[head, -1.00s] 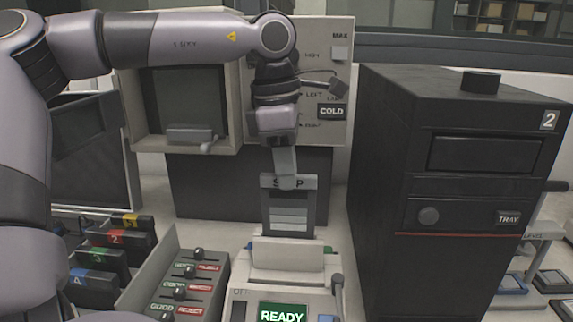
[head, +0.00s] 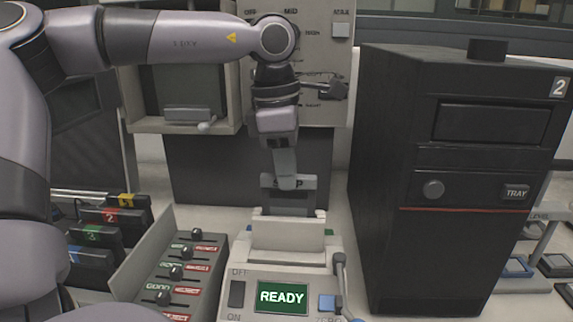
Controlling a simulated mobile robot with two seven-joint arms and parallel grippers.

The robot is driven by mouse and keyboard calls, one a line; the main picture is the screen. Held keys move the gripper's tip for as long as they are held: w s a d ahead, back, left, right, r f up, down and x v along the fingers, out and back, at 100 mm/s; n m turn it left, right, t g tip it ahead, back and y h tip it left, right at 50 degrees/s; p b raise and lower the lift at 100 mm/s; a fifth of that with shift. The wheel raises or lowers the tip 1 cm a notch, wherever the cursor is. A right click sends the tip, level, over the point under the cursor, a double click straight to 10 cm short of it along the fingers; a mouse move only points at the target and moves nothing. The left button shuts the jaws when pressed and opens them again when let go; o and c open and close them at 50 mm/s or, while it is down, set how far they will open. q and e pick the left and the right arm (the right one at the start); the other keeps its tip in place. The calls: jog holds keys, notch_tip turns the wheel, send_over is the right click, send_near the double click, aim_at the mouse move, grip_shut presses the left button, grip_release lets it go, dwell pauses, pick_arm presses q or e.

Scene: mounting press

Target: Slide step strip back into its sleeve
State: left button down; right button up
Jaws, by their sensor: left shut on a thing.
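The step strip (head: 305,183), a grey piece with partly covered dark lettering along its top, stands upright at the centre of the head view. My left gripper (head: 286,178) reaches down from above and is shut on its top edge. Below the lettering a short dark stretch shows, and the strip's lower part is hidden behind the raised white top of the READY device. I cannot make out a separate sleeve or tell how deep the strip sits in it. My right gripper is not in view.
The device with the green READY screen (head: 283,297) stands in front. A slider box (head: 137,268) and numbered dark holders (head: 97,240) are at left. A tall black cabinet (head: 386,130) stands close on the right. A control panel (head: 318,55) is behind.

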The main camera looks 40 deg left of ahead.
aim_at(286, 195)
pick_arm(q)
jog(key=shift+f+b, duration=0.4)
jog(key=shift+f, duration=0.4)
jog(key=shift+f+b, duration=0.45)
jog(key=shift+f, duration=0.15)
jog(key=shift+f+b, duration=0.8)
jog(key=shift+f, duration=0.2)
jog(key=c, duration=1)
grip_release()
jog(key=shift+c, duration=0.2)
jog(key=r, duration=0.6)
jog(key=shift+s+a+r+p, duration=0.15)
jog(key=shift+s+a+p, duration=0.05)
jog(key=shift+a+p, duration=0.15)
jog(key=shift+r, duration=0.45)
